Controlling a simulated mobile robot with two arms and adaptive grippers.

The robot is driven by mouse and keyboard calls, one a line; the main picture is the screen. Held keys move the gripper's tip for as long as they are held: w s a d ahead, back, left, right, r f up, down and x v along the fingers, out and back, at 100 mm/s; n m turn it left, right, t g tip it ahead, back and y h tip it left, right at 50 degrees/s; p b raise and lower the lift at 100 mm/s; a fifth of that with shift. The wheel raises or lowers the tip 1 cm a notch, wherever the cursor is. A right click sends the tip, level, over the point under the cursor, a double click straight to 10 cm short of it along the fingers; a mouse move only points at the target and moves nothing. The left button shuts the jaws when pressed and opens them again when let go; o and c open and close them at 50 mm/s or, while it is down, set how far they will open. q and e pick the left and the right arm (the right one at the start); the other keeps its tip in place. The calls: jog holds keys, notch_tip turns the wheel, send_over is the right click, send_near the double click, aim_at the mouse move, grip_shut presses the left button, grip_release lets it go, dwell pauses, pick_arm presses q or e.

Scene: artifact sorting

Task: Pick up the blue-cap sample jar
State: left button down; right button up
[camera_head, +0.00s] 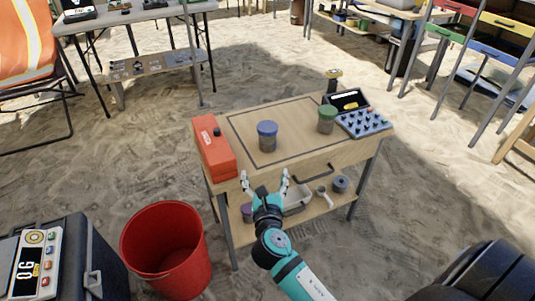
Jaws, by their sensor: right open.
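The blue-cap sample jar (267,136) stands upright on the small wooden table (293,163), inside a dark outlined square. My right gripper (264,175) is in front of the table's near edge, with its two white fingers spread apart and nothing between them. The jar is beyond the fingertips, apart from them. My left gripper does not show.
A green-cap jar (327,119) and a keypad device (363,121) stand at the table's right, with a red box (214,147) at its left. A red bucket (165,250) stands on the sand at lower left. The tabletop around the blue-cap jar is clear.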

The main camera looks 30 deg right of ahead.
aim_at(268, 134)
jog(key=shift+n+t+h, duration=0.3)
jog(key=shift+n+h, duration=0.2)
jog(key=shift+h, duration=0.2)
jog(key=w+d+r, duration=0.1)
jog(key=w+d, duration=0.1)
jog(key=w, duration=0.1)
jog(key=w+d+r+b, duration=0.1)
jog(key=w+d, duration=0.1)
jog(key=w, duration=0.1)
jog(key=w+d+r+b, duration=0.1)
jog(key=w+d, duration=0.1)
jog(key=w, duration=0.1)
jog(key=shift+w+r, duration=0.2)
jog(key=shift+r, duration=0.15)
jog(key=shift+w+d+b, duration=0.3)
jog(key=shift+w+d, duration=0.05)
jog(key=shift+w, duration=0.25)
jog(key=b+x, duration=0.1)
jog(key=x, duration=0.3)
jog(key=shift+w+d+b, duration=0.2)
jog(key=shift+d+b, duration=0.1)
jog(key=shift+b, duration=0.05)
jog(key=shift+w, duration=0.1)
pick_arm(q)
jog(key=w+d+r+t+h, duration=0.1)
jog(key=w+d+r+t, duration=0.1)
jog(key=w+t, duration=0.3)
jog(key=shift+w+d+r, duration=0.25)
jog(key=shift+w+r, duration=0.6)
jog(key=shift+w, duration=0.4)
